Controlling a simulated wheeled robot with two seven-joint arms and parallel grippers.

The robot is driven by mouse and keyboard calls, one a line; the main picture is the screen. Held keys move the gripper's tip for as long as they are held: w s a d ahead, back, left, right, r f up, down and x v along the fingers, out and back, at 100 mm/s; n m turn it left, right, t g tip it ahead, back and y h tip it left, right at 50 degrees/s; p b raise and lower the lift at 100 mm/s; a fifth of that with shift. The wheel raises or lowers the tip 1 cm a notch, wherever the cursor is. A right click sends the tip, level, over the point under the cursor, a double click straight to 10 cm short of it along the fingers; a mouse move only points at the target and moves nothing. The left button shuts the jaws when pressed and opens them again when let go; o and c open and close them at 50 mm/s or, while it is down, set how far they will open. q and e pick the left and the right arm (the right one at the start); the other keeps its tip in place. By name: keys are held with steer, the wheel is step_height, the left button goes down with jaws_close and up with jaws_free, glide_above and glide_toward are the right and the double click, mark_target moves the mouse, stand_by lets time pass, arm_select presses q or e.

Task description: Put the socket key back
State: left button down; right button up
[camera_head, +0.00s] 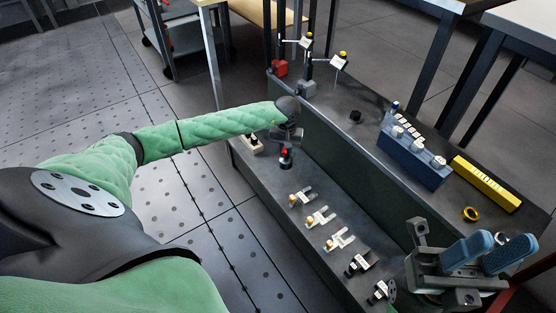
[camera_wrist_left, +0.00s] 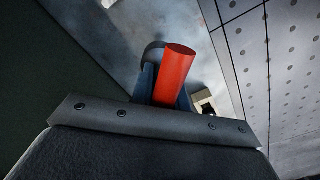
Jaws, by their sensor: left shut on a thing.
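My left gripper (camera_head: 287,138) is over the far end of the lower front shelf of the dark bench. It is shut on a red-handled tool, which I take to be the socket key (camera_head: 286,153). In the left wrist view the key's red cylinder (camera_wrist_left: 175,76) stands out between the blue fingers. The tool's lower end is dark and close to the shelf; I cannot tell whether it touches. My right gripper (camera_head: 490,253) is at the lower right with its two blue fingers apart and nothing seen between them.
Several small holders (camera_head: 320,217) line the front shelf. A pale block (camera_head: 251,143) sits beside the left gripper. Posts stand at the far end.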

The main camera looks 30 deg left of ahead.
arm_select(q)
steer(key=shift+w+a+f+b, duration=0.1)
steer(key=shift+a+f+b, duration=0.2)
steer(key=shift+a+f, duration=0.55)
steer(key=shift+w+a+f+b, duration=0.1)
steer(key=shift+a+f+b, duration=0.3)
steer(key=shift+f, duration=0.85)
steer(key=shift+w+a+f+b, duration=0.1)
steer(key=shift+a+f+b, duration=0.05)
steer(key=shift+a+f, duration=0.75)
steer(key=shift+d+f, duration=0.15)
steer(key=shift+f, duration=0.1)
steer(key=c, duration=1.4)
jaws_free()
steer(key=shift+f, duration=0.1)
steer(key=shift+o, duration=0.2)
